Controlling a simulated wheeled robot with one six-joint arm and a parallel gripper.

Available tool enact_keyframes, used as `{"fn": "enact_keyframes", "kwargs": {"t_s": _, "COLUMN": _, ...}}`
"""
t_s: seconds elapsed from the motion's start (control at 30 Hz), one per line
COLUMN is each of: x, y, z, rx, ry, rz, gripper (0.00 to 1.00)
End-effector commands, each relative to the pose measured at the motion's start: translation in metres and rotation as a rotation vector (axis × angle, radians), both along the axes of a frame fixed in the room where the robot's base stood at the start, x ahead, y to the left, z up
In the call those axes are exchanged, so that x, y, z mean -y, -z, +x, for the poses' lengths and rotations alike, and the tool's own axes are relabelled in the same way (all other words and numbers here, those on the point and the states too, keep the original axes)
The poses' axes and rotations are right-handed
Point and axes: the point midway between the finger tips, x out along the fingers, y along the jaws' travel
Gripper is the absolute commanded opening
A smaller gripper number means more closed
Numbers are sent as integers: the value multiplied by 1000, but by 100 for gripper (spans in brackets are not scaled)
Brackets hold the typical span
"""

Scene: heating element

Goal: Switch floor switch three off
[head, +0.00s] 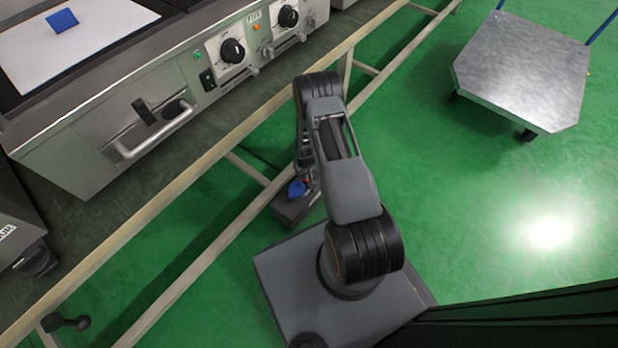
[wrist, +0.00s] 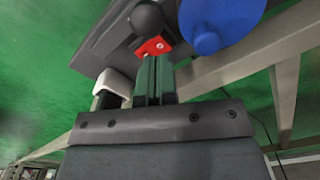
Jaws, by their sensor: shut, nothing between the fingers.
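A dark grey floor switch box (head: 297,208) stands on the green floor by the bench frame, partly hidden behind my arm in the head view. A blue part (head: 297,188) shows on top of it. In the wrist view I see the grey box (wrist: 100,42), a black ball-shaped knob (wrist: 146,18), a small red part (wrist: 153,47) and a large round blue part (wrist: 222,22). My gripper (wrist: 154,65) is shut and empty, its fingertips at or just before the red part. I cannot tell whether they touch. No number is readable on the box.
A steel bench rail (head: 225,130) runs diagonally beside my arm, with a lower rail (head: 212,250) near the floor. Stove units with knobs (head: 232,52) sit on the bench. A metal trolley (head: 525,70) stands at the upper right. The floor between is clear.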

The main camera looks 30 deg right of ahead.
Motion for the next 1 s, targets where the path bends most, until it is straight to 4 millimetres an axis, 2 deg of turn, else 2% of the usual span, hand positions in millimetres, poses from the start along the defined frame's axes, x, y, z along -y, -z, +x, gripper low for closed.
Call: {"fn": "enact_keyframes", "kwargs": {"t_s": 1.0, "x": 0, "y": 15, "z": 0, "rx": 0, "ry": 0, "rz": 0, "gripper": 0}}
